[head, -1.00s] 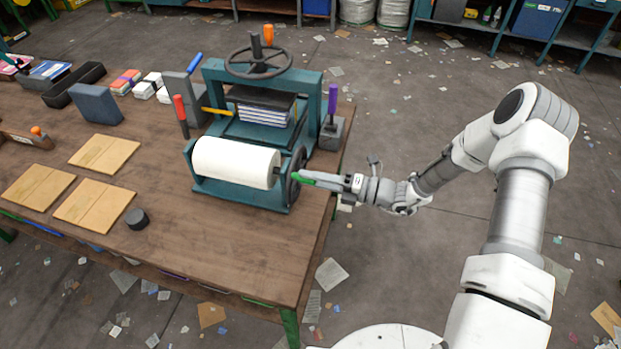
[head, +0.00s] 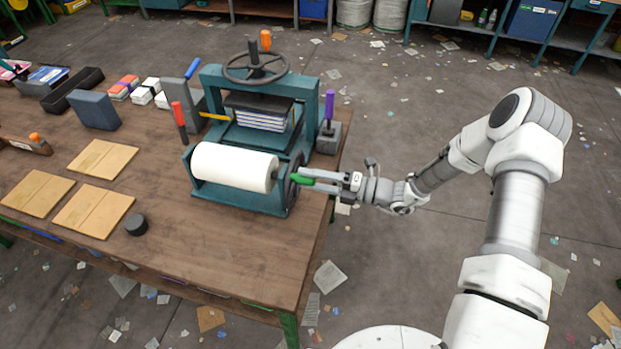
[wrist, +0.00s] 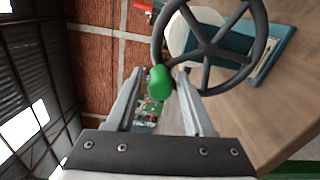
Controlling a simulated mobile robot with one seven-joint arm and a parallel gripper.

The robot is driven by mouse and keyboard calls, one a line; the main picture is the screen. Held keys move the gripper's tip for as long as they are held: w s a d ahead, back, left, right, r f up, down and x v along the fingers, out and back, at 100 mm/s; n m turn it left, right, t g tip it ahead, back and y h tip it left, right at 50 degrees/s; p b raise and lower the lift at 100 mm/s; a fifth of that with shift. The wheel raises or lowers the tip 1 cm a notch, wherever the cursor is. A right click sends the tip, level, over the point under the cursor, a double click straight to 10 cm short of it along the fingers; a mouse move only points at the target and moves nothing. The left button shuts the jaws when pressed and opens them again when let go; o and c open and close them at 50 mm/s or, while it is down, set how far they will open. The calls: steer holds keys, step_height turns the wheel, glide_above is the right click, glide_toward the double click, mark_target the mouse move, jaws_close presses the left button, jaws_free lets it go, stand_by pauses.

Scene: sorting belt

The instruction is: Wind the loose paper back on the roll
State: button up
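The white paper roll (head: 232,167) lies on its teal stand (head: 240,198) at the table's right side. No loose paper end can be made out. A dark spoked handwheel (head: 291,187) with a green knob (head: 300,180) is on the roll's right end. My gripper (head: 308,180) reaches in from the right at the knob. In the wrist view, the handwheel (wrist: 250,52) lies ahead and the green knob (wrist: 160,83) shows between my spread fingers (wrist: 161,76), with a gap visible on its left. The roll (wrist: 180,38) is partly hidden behind the wheel.
A teal press (head: 215,85) with a handwheel stands behind the roll. A purple-handled tool (head: 329,107) is at the right edge. Cardboard pieces (head: 95,210) and a black puck (head: 137,223) lie to the left. The table's front right is clear.

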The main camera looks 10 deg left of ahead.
steer(key=shift+o, duration=0.5)
steer(key=s+d+b, duration=0.2)
steer(key=d, duration=1.5)
steer(key=shift+s+d, duration=0.15)
steer(key=shift+s, duration=0.05)
steer(key=shift+r, duration=0.1)
steer(key=s+d+r+m+t+h, duration=0.1)
steer(key=s+r+m+h, duration=0.8)
steer(key=m, duration=0.8)
steer(key=s+d+r+m+t+h, duration=0.2)
steer(key=s+r+m+h, duration=0.6)
steer(key=r+m, duration=0.8)
steer(key=shift+s+d+m+h, duration=0.35)
steer(key=shift+s+m, duration=0.95)
steer(key=shift+s, duration=0.6)
